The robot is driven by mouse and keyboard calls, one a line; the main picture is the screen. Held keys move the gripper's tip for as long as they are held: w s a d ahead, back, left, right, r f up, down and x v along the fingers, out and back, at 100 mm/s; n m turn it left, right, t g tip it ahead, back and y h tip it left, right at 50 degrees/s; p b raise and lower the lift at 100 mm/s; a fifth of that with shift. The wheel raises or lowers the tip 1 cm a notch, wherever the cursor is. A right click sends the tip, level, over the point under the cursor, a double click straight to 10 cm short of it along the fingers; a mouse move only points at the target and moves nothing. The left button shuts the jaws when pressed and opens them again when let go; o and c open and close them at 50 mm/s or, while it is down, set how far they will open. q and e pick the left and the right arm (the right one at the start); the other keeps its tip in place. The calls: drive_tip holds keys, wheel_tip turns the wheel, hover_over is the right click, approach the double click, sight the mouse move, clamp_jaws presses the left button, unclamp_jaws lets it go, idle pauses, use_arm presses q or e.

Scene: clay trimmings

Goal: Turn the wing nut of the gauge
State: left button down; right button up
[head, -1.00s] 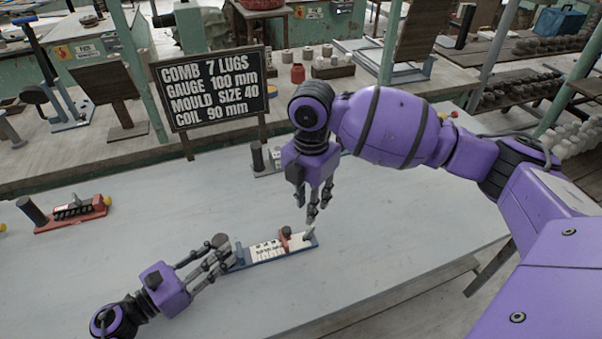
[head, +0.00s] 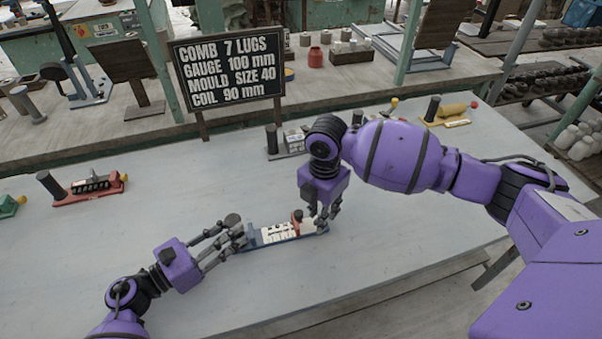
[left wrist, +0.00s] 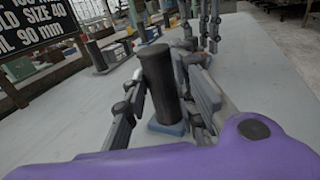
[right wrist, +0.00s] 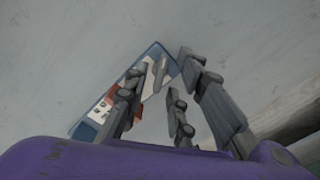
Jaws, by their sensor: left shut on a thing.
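The gauge has a blue base with a white scale (head: 272,234) and a red-brown slider (head: 297,216). It lies on the pale table. A dark upright post (left wrist: 161,83) stands at its left end. My left gripper (head: 233,238) is shut on this post. The grey wing nut (right wrist: 158,73) is at the gauge's right end, and my fingers mostly hide it in the head view. My right gripper (head: 322,220) points down over that end. In the right wrist view its fingers (right wrist: 165,100) are spread, with the wing nut between them; contact cannot be told.
A red-based gauge (head: 88,188) lies at left, a grey one (head: 290,143) behind my right gripper, a yellow one (head: 450,110) at back right. A green one (head: 8,206) shows at the left edge. The table front is clear.

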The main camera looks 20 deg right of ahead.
clamp_jaws()
drive_tip(key=shift+m, duration=0.4)
drive_tip(key=m, duration=0.4)
drive_tip(key=shift+m, duration=0.4)
drive_tip(key=m, duration=0.5)
drive_tip(key=shift+w, duration=0.1)
drive_tip(key=m, duration=0.5)
drive_tip(key=shift+m, duration=0.4)
drive_tip(key=m, duration=0.5)
drive_tip(key=shift+w, duration=0.1)
drive_tip(key=shift+m, duration=0.3)
drive_tip(key=shift+o, duration=1)
unclamp_jaws()
